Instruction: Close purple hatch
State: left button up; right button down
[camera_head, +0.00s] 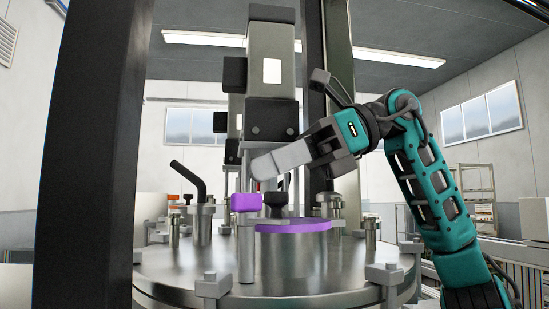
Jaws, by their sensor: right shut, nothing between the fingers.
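The purple hatch (295,226) shows as a flat purple disc or rim on top of a short steel cylinder on the round steel vessel lid. I cannot tell whether it is fully seated. A purple block (245,202) sits on a steel post just left of it, beside a black knob (276,200). My right gripper (262,167) reaches in from the right, above the purple block and the hatch, apart from both. Its fingers are shut with nothing between them. My left gripper is out of view.
The steel vessel lid (200,271) carries clamps, posts and a bent black handle (190,178). A dark upright column (90,150) stands at the left. A tall grey-green motor unit (271,70) rises behind the gripper. A shelf rack (474,195) stands far right.

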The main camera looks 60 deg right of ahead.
dwell(0.6)
jog(key=p+v, duration=0.1)
jog(key=v, duration=1.2)
